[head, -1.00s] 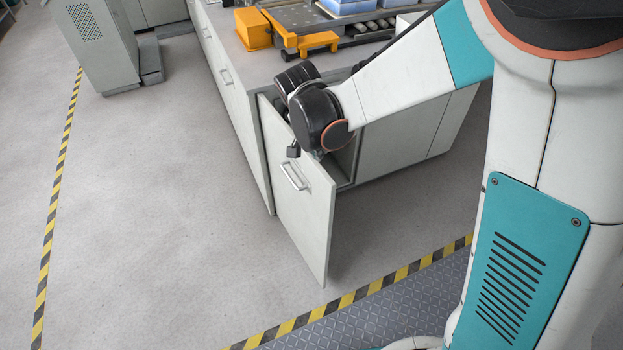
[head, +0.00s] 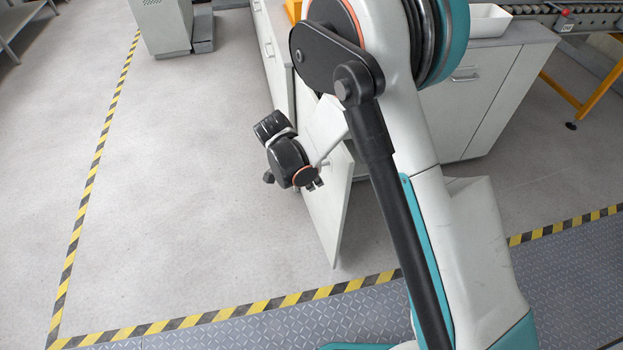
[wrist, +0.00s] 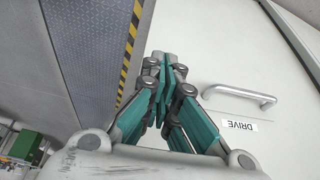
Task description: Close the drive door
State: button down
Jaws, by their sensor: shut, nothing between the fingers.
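The drive door (head: 325,215) is a pale grey panel standing swung out from the cabinet, its lower part showing below my wrist in the head view. My arm hides part of it and the cabinet opening behind it. In the wrist view the door face (wrist: 215,55) fills the right side, with a silver bar handle (wrist: 240,96) and an upside-down DRIVE label (wrist: 239,124). My gripper (wrist: 165,62) is shut and empty, its fingertips in front of the door face near its edge, left of the handle. I cannot tell whether the fingertips touch the door.
The cabinet (head: 475,95) carries a white tray (head: 490,20). A grey metal housing (head: 165,25) stands at the back left. Yellow-black floor tape (head: 230,309) borders a diamond-plate strip (head: 265,333). The floor left of the door is open.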

jog(key=w+d+f+b, duration=0.2)
jog(key=d+f, duration=0.2)
jog(key=d, duration=0.1)
jog(key=shift+d+f+b, duration=0.2)
jog(key=shift+b, duration=0.2)
jog(key=shift+w, duration=0.1)
